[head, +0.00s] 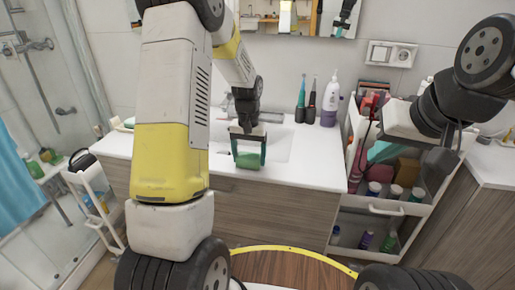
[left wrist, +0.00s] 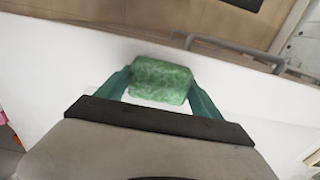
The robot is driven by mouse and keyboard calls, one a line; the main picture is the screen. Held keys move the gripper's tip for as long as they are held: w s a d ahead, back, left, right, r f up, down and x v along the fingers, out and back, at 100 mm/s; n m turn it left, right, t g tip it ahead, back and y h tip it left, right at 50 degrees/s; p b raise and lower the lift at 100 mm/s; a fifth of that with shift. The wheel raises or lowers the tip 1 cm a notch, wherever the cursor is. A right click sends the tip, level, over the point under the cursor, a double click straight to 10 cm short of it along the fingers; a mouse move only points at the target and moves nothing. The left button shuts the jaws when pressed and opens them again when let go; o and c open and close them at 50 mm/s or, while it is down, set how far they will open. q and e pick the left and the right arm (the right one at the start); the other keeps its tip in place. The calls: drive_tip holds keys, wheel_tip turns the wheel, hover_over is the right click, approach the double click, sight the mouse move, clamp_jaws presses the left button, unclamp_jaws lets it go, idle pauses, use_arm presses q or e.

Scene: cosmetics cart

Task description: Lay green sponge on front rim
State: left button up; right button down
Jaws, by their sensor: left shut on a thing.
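The green sponge (head: 247,160) is held between the fingers of my left gripper (head: 248,147), over the front part of the white sink counter. In the left wrist view the sponge (left wrist: 161,80) sits between the two green fingers, which press on its sides. The front rim (head: 285,176) is the white strip in front of the sink basin (head: 276,147). I cannot tell whether the sponge touches it. My right arm shows at the right, but its gripper fingers cannot be made out.
A faucet (head: 225,104) stands behind the basin. Two toothbrush-like items and a white-purple pump bottle (head: 330,104) stand at the counter's back right. A cart (head: 385,207) with several bottles is to the right.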

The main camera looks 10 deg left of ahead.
sight(249, 155)
use_arm(q)
drive_tip(key=shift+f, duration=0.3)
drive_tip(key=o, duration=1.2)
wheel_tip(249, 155, up, 12)
drive_tip(key=s+r+t+h, duration=0.1)
drive_tip(key=s+r+t, duration=0.2)
drive_tip(key=s+r, duration=0.65)
drive_tip(key=s+d+r+t, duration=0.1)
drive_tip(key=s, duration=0.6)
drive_tip(key=s+d+r+t+h, duration=0.1)
drive_tip(key=s+t, duration=0.1)
drive_tip(key=s, duration=0.5)
drive_tip(key=shift+s, duration=0.35)
drive_tip(key=shift+d, duration=0.1)
